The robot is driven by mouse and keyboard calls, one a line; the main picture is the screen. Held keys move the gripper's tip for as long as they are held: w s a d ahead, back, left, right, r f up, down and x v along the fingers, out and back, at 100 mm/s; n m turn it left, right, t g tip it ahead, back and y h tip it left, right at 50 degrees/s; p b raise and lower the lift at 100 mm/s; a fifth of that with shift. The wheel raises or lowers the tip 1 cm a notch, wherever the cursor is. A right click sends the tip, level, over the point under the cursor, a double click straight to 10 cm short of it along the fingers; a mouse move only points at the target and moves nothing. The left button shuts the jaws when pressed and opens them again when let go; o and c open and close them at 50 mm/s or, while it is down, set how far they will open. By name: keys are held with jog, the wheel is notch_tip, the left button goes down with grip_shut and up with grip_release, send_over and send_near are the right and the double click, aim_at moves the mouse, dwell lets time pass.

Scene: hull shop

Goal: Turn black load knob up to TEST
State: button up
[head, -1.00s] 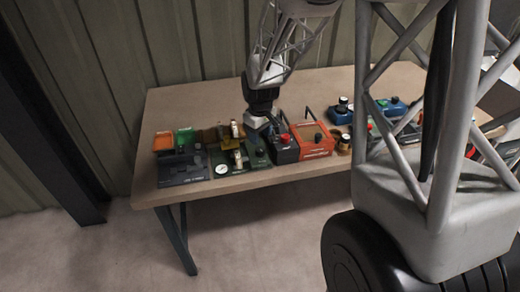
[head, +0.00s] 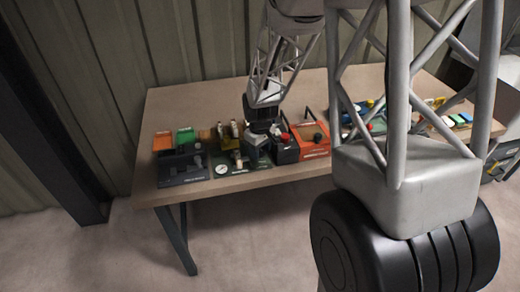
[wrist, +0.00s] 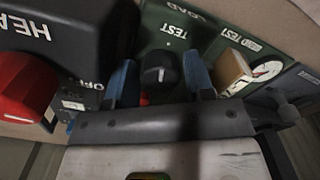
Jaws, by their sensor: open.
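The black load knob (wrist: 158,68) stands on a green panel (wrist: 192,34) in the wrist view. The panel has printed LOAD and TEST labels, with one TEST label just beyond the knob. My gripper (wrist: 158,80) is open, with one blue finger on each side of the knob. I cannot tell whether the fingers touch it. The knob's exact pointing direction is not clear. In the head view my gripper (head: 257,148) is down over the right part of the green panel and hides the knob.
A black box with a red knob (wrist: 25,88) is close on the left in the wrist view. A round gauge (wrist: 266,70) and a tan part (wrist: 232,72) are on the right. An orange panel (head: 311,138) and a dark grey unit (head: 182,168) flank the green panel on the table (head: 190,105).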

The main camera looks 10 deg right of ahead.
jog(key=c, duration=0.7)
jog(key=shift+o, duration=0.2)
dwell(0.6)
jog(key=o, duration=0.7)
jog(key=shift+c, duration=0.2)
jog(key=shift+r, duration=0.15)
jog(key=shift+r, duration=3.75)
